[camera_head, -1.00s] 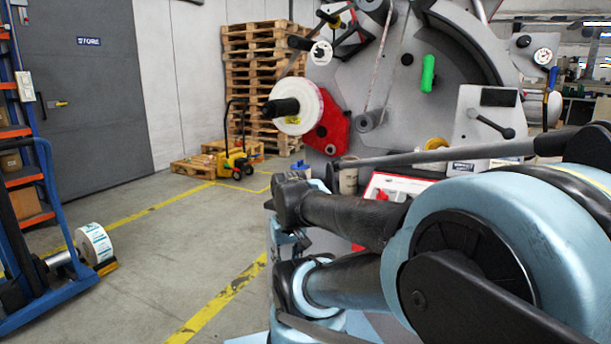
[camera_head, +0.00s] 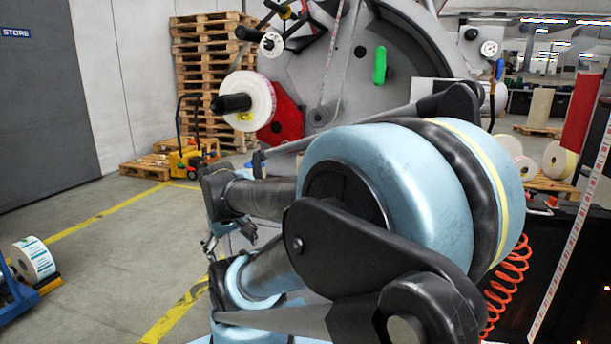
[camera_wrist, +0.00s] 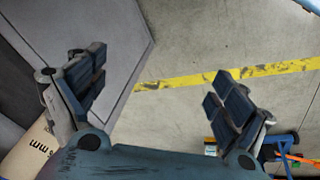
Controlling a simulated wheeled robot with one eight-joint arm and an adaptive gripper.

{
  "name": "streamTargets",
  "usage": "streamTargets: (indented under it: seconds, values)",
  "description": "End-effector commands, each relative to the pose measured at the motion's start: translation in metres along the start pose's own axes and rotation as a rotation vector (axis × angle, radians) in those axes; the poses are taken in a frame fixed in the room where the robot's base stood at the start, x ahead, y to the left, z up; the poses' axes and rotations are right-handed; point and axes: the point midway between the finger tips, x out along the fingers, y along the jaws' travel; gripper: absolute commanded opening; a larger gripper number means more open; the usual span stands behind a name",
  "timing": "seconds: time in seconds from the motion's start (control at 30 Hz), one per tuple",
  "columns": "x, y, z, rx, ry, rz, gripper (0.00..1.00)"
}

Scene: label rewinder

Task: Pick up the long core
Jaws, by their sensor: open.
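My gripper (camera_wrist: 160,82) is open and empty in the wrist view, its two dark padded fingers wide apart over the floor and a grey panel edge. A tan cardboard core (camera_wrist: 28,152) with printed lettering shows at the lower left of the wrist view, beside and outside the left finger. It is partly cut off by the frame and my gripper's body, so I cannot tell its full length. In the head view my arm covers the area in front of the machine, and no core can be made out there. My gripper (camera_head: 212,243) shows small and partly hidden beside my arm.
The grey rewinder (camera_head: 345,75) with a white roll (camera_head: 260,100) stands behind my arm. A yellow pallet truck (camera_head: 187,158) and stacked pallets (camera_head: 200,60) are at the back left. A label roll (camera_head: 33,258) is at the left edge. Floor between is clear.

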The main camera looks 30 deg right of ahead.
Motion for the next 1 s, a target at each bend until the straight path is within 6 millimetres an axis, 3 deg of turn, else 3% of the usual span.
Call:
streamTargets:
  seconds: [0.2, 0.47, 0.7, 1.0]
  values:
    - [0.003, 0.067, -0.048, -0.184, 0.049, 0.214, 0.95]
    - [0.003, 0.145, -0.097, -0.436, 0.04, 0.473, 0.95]
    - [0.0, 0.213, -0.137, -0.687, -0.034, 0.702, 0.95]
    - [-0.001, 0.283, -0.178, -1.024, -0.21, 0.956, 0.95]
